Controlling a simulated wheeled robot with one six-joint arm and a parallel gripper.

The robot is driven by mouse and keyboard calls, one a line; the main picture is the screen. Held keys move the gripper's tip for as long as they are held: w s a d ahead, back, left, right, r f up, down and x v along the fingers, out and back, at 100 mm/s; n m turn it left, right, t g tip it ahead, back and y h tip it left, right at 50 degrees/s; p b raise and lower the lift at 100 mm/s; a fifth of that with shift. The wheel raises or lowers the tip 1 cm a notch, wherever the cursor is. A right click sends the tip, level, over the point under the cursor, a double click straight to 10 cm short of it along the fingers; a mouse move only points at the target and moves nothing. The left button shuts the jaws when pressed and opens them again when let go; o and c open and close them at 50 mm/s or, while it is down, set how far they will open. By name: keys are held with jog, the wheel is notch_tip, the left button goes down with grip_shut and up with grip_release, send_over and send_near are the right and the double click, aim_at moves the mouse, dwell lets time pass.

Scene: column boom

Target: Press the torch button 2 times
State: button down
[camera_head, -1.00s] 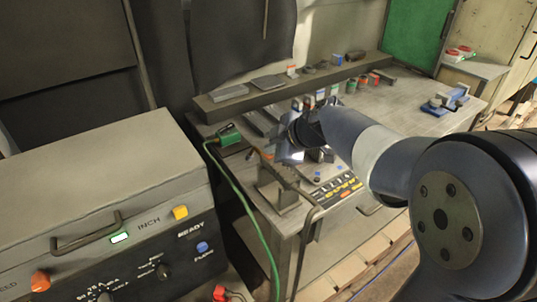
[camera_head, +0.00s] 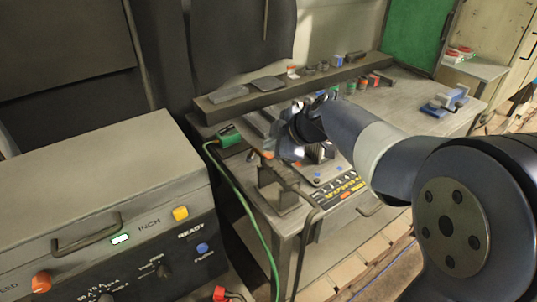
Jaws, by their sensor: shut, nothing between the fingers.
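The torch has an orange button (camera_head: 267,154) at its upper end, with a dark neck and hose (camera_head: 304,196) running down over the bench front. It rests by a grey stand (camera_head: 277,190) near the bench's left edge. My gripper (camera_head: 291,151) is shut and empty, just right of the orange button. A small gap seems to show between them, but depth and contact are hard to judge. The fingertips are small and partly blurred against the bench clutter.
A green clamp (camera_head: 229,136) with a green cable lies left of the torch. A raised shelf (camera_head: 290,89) holds small parts behind. The welding machine (camera_head: 95,190) fills the left foreground.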

jog(key=shift+r, duration=0.1)
jog(key=shift+r+p, duration=1.15)
jog(key=shift+r, duration=1.3)
jog(key=shift+f, duration=0.15)
jog(key=shift+f+b, duration=0.55)
jog(key=shift+f, duration=0.4)
jog(key=shift+r+p, duration=0.35)
jog(key=shift+p, duration=1.25)
jog(key=p, duration=0.2)
jog(key=shift+f+p, duration=0.1)
jog(key=shift+p, duration=0.2)
